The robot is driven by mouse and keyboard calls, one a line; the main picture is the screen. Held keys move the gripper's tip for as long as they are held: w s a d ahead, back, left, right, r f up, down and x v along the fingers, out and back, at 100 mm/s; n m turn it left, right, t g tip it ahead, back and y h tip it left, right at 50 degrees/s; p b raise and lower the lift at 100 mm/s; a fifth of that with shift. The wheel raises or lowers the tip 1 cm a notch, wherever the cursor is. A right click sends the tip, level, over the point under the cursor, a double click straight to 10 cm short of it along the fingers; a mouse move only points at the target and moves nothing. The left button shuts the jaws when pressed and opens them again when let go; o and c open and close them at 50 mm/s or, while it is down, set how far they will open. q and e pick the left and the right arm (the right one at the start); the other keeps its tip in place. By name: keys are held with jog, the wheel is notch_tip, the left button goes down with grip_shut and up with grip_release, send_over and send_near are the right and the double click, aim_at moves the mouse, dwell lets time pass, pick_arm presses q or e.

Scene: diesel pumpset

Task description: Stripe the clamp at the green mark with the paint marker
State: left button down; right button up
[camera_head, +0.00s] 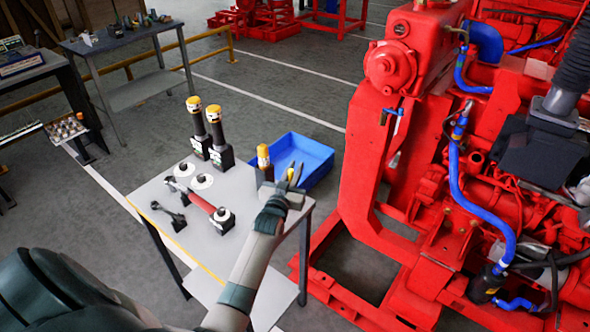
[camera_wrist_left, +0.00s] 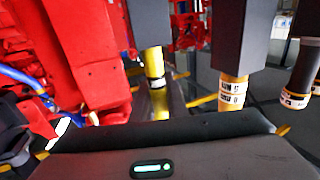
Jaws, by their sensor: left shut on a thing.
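My left gripper (camera_head: 292,179) is over the right part of the small grey table, its arm coming up from below. It is shut on a slim yellow-ended thing that looks like the paint marker (camera_head: 290,174). In the left wrist view a yellow cylinder with a white label (camera_wrist_left: 155,70) is in front of the gripper; its hold is partly hidden. The engine's blue hose (camera_head: 456,180) carries dark bands that may be clamps. I cannot make out a green mark or tell which clamp is marked. My right gripper is not in view.
The table (camera_head: 160,187) bears yellow-topped black tools (camera_head: 214,135), a tool with an orange-yellow top (camera_head: 263,157) and a red-handled tool (camera_head: 200,200). A blue bin (camera_head: 318,152) stands behind.

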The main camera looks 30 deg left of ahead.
pick_arm(q)
jog(key=shift+f+b, duration=0.7)
jog(key=shift+f, duration=0.3)
dwell(0.9)
jog(key=c, duration=1.7)
grip_release()
jog(key=shift+o, duration=0.2)
jog(key=shift+r, duration=0.15)
